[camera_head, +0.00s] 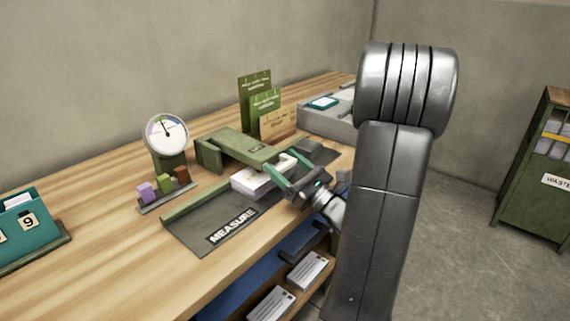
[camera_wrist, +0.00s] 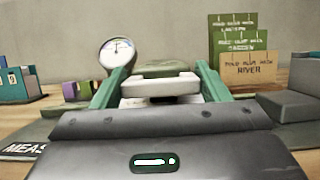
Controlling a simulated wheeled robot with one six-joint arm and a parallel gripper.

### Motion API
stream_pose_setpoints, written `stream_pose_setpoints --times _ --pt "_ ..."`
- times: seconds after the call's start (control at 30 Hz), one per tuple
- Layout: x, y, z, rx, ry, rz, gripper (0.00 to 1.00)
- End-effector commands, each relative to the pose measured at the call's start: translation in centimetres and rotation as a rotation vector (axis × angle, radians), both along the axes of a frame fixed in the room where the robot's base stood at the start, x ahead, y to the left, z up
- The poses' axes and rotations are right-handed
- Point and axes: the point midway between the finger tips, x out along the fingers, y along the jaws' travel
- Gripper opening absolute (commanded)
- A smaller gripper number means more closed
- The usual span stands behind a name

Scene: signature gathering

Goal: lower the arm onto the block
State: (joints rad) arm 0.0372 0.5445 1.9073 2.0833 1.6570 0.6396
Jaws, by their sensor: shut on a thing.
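A green hinged arm (camera_head: 240,146) reaches over the dark MEASURE mat (camera_head: 200,226) on the wooden table. A white block (camera_head: 250,184) like a stack of paper lies on the mat, below the arm's free end. My gripper (camera_head: 283,166) is at that end, with its teal fingers shut on the arm's pale end bar. In the wrist view the bar (camera_wrist: 160,86) spans between the fingertips, with the green arm (camera_wrist: 165,69) behind it. Part of the block is hidden by the arm and gripper; I cannot tell whether arm and block touch.
A round dial gauge (camera_head: 167,132) and a rack of coloured blocks (camera_head: 165,191) stand left of the mat. Green and tan cards (camera_head: 278,124) and a grey tray (camera_head: 325,118) are behind. A teal calendar (camera_head: 22,222) is far left. Shelves with envelopes (camera_head: 306,270) lie below the table edge.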

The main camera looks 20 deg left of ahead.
Motion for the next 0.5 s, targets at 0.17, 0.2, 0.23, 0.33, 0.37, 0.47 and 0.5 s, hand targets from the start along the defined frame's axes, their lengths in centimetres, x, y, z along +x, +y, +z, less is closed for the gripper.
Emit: stream_pose_setpoints --times 0.17,0.2,0.23,0.33,0.37,0.47,0.5 --pt "-0.13 0.00 -0.63 -0.009 0.010 0.001 0.28" --pt "-0.13 0.01 -0.67 -0.008 0.011 0.002 0.28" --pt "-0.14 0.01 -0.69 -0.009 0.011 0.002 0.28" --pt "-0.16 0.01 -0.75 -0.010 0.013 0.002 0.28" --pt "-0.15 0.02 -0.77 -0.010 0.013 0.002 0.70" --pt "-0.14 0.02 -0.71 -0.008 0.012 0.002 0.90" --pt "-0.13 0.02 -0.66 -0.008 0.011 0.002 0.91"
